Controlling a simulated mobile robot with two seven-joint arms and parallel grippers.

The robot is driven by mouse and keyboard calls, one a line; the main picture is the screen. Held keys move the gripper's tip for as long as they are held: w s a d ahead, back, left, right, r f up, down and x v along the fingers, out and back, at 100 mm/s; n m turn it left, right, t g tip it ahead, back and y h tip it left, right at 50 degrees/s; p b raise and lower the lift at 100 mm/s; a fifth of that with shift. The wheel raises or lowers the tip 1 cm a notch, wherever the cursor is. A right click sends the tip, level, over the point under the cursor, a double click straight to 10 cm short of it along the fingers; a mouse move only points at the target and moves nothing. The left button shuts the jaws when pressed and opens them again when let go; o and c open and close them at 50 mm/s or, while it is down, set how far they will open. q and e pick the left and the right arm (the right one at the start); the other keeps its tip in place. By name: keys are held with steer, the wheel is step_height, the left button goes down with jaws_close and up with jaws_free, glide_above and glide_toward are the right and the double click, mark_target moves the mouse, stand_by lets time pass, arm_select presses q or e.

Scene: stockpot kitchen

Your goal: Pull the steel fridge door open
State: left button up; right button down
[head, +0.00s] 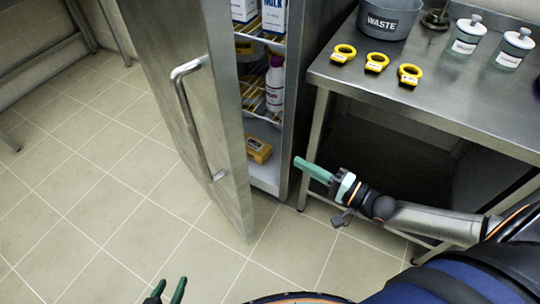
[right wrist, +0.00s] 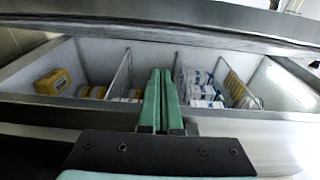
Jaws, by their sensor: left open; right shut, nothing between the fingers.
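The steel fridge door (head: 172,105) stands ajar in the head view, swung out to the left, with its long bar handle (head: 187,118) on the outer face. Shelves with goods show in the opening. My right gripper (head: 303,164) is shut and empty, in front of the opening and right of the door, apart from the handle. In the right wrist view its green fingers (right wrist: 161,100) are together and point towards the fridge shelves. My left gripper (head: 166,292) is open and empty at the bottom edge of the head view, below the door and away from the handle.
A steel table (head: 450,100) at right holds a waste pot (head: 388,20), several yellow rings (head: 376,63) and white-labelled jars (head: 467,33). The fridge holds a white bottle (head: 275,85) and a yellow box (head: 257,149). The tiled floor (head: 80,200) left of the door is clear.

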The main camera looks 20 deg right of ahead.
steer(key=w+a, duration=0.7)
steer(key=a, duration=0.2)
steer(key=shift+w, duration=0.2)
stand_by(0.4)
